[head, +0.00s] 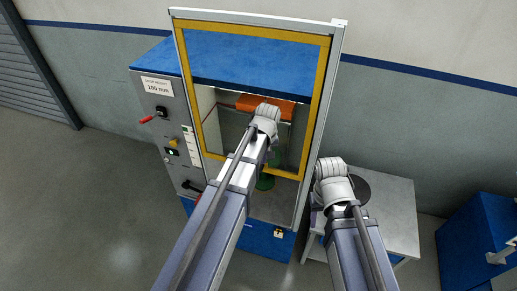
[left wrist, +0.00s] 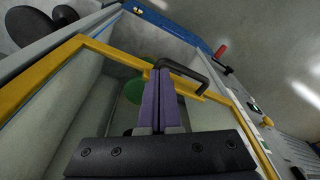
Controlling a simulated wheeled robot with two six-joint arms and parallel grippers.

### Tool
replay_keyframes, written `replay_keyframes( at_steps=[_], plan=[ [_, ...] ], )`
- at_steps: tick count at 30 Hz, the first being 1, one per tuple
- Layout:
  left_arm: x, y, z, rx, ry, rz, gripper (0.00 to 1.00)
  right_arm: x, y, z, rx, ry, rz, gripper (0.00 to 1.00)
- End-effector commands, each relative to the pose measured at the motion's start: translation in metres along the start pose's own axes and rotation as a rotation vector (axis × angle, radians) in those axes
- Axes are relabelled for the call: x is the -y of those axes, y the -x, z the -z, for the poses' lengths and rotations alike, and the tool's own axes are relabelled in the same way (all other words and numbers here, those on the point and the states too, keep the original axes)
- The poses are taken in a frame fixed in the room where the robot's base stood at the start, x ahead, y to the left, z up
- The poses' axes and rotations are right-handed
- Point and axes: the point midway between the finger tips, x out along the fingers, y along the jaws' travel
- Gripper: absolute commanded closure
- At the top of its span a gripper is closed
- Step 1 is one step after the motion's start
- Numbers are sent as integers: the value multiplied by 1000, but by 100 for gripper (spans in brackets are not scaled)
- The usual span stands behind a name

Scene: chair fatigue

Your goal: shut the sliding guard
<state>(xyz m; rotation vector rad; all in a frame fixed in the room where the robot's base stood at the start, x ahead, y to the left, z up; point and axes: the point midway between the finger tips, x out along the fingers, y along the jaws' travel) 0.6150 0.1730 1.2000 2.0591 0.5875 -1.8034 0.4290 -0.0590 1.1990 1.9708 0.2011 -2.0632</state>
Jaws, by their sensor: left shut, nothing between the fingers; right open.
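The sliding guard (head: 255,31) is a clear pane in a yellow frame on the front of a grey and blue machine. It sits raised, with an open gap below its bottom rail. In the left wrist view the guard's yellow rail (left wrist: 98,47) carries a dark bar handle (left wrist: 190,74). My left gripper (left wrist: 160,72) is shut and empty, its purple fingertips at one end of the handle; I cannot tell if they touch. In the head view the left wrist hides its fingers and the handle. My right gripper (head: 333,180) is open, right of the machine, its fingers mostly hidden.
A grey side table (head: 392,215) with a dark round object (head: 356,186) stands right of the machine, close to my right arm. A control panel with a red-tipped lever (head: 146,120) is on the left. A blue cabinet (head: 475,245) stands far right. Floor at left is clear.

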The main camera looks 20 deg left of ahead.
Motion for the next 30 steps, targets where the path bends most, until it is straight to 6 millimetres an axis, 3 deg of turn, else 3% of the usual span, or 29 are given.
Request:
replay_keyframes(
  at_steps=[1, 3, 14, 20, 30],
  plan=[
    [2, 17, 11, -4, 26, -1, 100, -2, 18, -1, 0, -1, 0, 50],
    [4, 22, 18, -7, 52, -3, 100, -2, 24, -2, 0, -2, 0, 50],
    [6, 23, 24, -11, 80, -5, 100, -2, 25, -2, 0, -2, 0, 50],
    [6, 11, 24, -11, 79, -5, 100, -1, 14, -1, 0, 3, 0, 50],
    [6, -32, 24, -11, 79, -5, 100, 2, -29, 2, -1, 24, -3, 50]
  ],
)
